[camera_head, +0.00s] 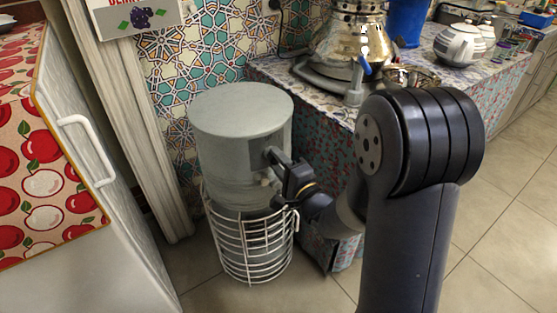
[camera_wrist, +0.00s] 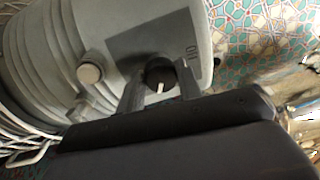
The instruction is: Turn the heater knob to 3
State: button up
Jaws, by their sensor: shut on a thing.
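The heater (camera_head: 240,130) is a grey cylinder with a flat top, standing in a white wire frame in the head view. Its ribbed body (camera_wrist: 85,45) fills the left of the wrist view. The black heater knob (camera_wrist: 160,72) sits on a dark grey panel (camera_wrist: 150,38) and carries a white pointer directed down in the wrist picture. My gripper (camera_head: 272,161) is at the heater's right side. In the wrist view my gripper (camera_wrist: 161,82) has one finger on each side of the knob and is shut on it. The number the pointer marks cannot be read.
A counter with a patterned cloth (camera_head: 300,85) stands behind and right, bearing a metal samovar (camera_head: 350,40) and a teapot (camera_head: 459,44). A cabinet with a white handle (camera_head: 88,150) is at left. A small round grey knob (camera_wrist: 90,73) is beside the panel.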

jog(key=shift+m+p, duration=0.3)
jog(key=shift+m, duration=1.4)
jog(key=o, duration=1)
jog(key=v, duration=1)
jog(key=shift+s+d+p, duration=0.15)
jog(key=shift+s+p, duration=0.25)
jog(key=shift+r, duration=0.15)
jog(key=shift+c, duration=0.5)
